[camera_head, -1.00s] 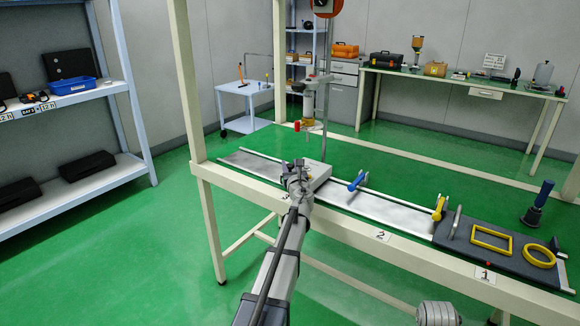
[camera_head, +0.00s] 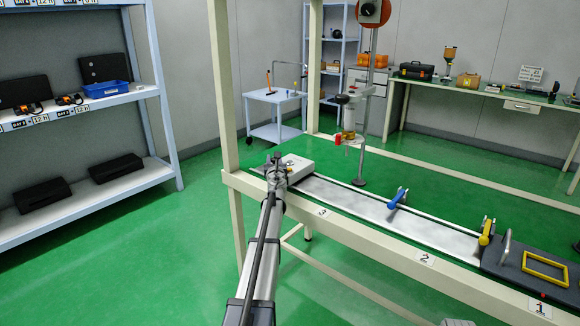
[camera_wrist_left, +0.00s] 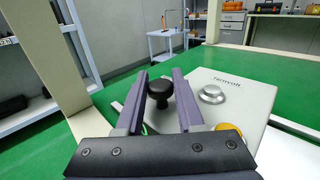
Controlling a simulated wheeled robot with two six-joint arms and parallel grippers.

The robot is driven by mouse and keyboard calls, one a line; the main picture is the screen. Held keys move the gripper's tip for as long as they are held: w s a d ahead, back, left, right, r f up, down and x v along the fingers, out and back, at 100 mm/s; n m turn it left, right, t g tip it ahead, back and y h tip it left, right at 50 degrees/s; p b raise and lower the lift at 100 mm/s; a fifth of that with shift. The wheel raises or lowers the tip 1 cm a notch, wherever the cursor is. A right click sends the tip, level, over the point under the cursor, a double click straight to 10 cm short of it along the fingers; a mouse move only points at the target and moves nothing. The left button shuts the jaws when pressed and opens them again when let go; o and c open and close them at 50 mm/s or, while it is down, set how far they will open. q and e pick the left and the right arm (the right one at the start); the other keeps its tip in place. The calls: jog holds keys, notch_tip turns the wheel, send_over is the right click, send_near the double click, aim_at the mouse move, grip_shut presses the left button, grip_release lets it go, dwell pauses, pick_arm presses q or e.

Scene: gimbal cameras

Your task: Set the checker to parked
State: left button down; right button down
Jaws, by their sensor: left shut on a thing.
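The pale box-shaped unit (camera_head: 298,169), which I take to be the checker, sits near the left end of the rail bench, beyond label 3. In the left wrist view its top (camera_wrist_left: 232,92) carries lettering, a silver knob (camera_wrist_left: 211,95) and a yellow button (camera_wrist_left: 229,130). My left gripper (camera_head: 277,162) is at the unit's left side. In the wrist view its fingers (camera_wrist_left: 163,98) are on either side of a black knob (camera_wrist_left: 159,88) and shut on it. The knob's lower part is hidden. My right gripper is not in view.
The track (camera_head: 390,214) runs right with a blue clamp (camera_head: 397,197) and a yellow clamp (camera_head: 486,232), to a dark plate with a yellow frame (camera_head: 545,267). A stand (camera_head: 361,150) rises behind the track. A bench post (camera_head: 222,90) stands left of the gripper.

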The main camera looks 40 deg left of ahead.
pick_arm(q)
jog(key=a, duration=0.6)
jog(key=shift+w, duration=0.2)
jog(key=c, duration=0.6)
grip_release()
jog(key=shift+o, duration=0.3)
jog(key=shift+d, duration=0.1)
jog(key=shift+s+d, duration=0.2)
jog(key=shift+s, duration=0.05)
jog(key=v, duration=0.7)
jog(key=shift+d, duration=0.1)
